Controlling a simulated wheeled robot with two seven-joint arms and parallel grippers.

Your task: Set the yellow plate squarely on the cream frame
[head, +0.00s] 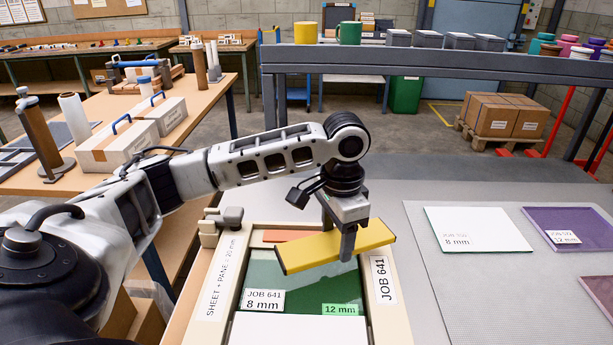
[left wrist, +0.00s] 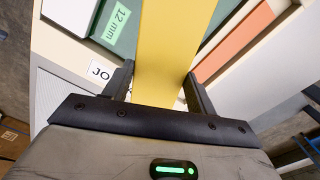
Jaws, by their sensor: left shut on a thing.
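The yellow plate (head: 308,252) is a long flat bar, also seen in the left wrist view (left wrist: 168,45). My left gripper (head: 347,244) is shut on it, with one finger on each side of the plate in the left wrist view (left wrist: 158,90). The plate is over the far part of the cream frame (head: 392,325). In the head view it lies askew to the frame's sides, its right end higher in the picture. It looks held above the frame; the exact gap is unclear. My right gripper is not in view.
The frame holds a green pane (head: 310,285), a white sheet (head: 290,330) and an orange strip (head: 285,236). A clamp-like fitting (head: 222,226) sits at its far left corner. A white-topped pane (head: 475,230) and purple pane (head: 575,228) lie on the grey mat at right.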

